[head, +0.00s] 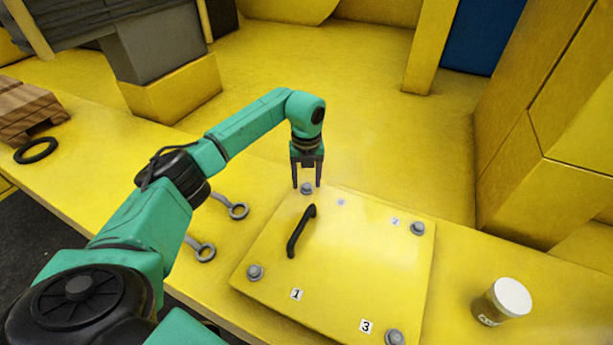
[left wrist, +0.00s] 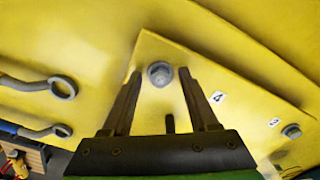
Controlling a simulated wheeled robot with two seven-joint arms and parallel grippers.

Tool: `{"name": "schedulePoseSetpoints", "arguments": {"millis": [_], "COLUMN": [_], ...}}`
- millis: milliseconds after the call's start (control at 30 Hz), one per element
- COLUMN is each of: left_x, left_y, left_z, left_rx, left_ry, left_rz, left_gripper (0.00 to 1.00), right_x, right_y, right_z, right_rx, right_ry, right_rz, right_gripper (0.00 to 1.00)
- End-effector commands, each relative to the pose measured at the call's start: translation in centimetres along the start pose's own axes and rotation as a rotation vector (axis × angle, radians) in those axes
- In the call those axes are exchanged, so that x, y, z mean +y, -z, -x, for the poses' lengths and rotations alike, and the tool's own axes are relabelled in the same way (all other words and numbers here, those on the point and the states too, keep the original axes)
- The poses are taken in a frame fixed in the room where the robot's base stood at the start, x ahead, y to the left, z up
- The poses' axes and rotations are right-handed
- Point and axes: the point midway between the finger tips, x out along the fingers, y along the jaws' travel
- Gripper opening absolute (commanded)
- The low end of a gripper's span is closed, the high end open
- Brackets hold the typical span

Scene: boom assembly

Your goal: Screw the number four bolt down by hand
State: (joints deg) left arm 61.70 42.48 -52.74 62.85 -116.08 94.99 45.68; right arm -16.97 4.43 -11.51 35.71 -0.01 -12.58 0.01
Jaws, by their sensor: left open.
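The number four bolt (head: 307,189) is a grey hex bolt at the far left corner of the yellow cover plate (head: 350,262). It also shows in the left wrist view (left wrist: 160,74), near a small label 4 (left wrist: 218,97). My left gripper (head: 306,184) points down over this bolt with its fingers open. In the left wrist view the bolt head appears between the two fingertips (left wrist: 159,73), with a gap on each side. I cannot tell how far the bolt is screwed in. My right gripper is in neither view.
Bolts one (head: 255,272), two (head: 417,228) and three (head: 395,338) sit at the other plate corners. A black handle (head: 301,232) rises from the plate. Two ring-ended wrenches (head: 238,211) lie left. A white-lidded jar (head: 503,301) stands right. A yellow block wall (head: 545,130) rises behind it.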

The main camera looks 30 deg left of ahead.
Motion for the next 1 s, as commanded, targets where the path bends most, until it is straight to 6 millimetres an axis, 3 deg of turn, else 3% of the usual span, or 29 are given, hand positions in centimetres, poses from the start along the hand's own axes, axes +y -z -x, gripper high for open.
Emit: {"name": "schedulePoseSetpoints", "arguments": {"millis": [133, 300, 667, 1000], "left_x": [0.0, 0.0, 0.0, -0.1], "left_y": [0.0, 0.0, 0.0, -0.1], "left_z": [0.0, 0.0, -0.1, -0.2], "left_rx": [0.000, 0.000, -0.001, -0.002], "left_ry": [0.000, 0.000, -0.001, -0.001], "left_rz": [0.000, 0.000, -0.029, -0.214], "left_gripper": [0.60, 0.00, 0.00, 0.00], "right_x": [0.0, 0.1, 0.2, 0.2], "right_y": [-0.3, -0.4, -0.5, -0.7], "right_z": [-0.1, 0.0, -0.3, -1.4], "right_rx": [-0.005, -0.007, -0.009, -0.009], "right_ry": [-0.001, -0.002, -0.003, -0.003], "right_rz": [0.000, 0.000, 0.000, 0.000], "right_gripper": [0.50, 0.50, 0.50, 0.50]}}
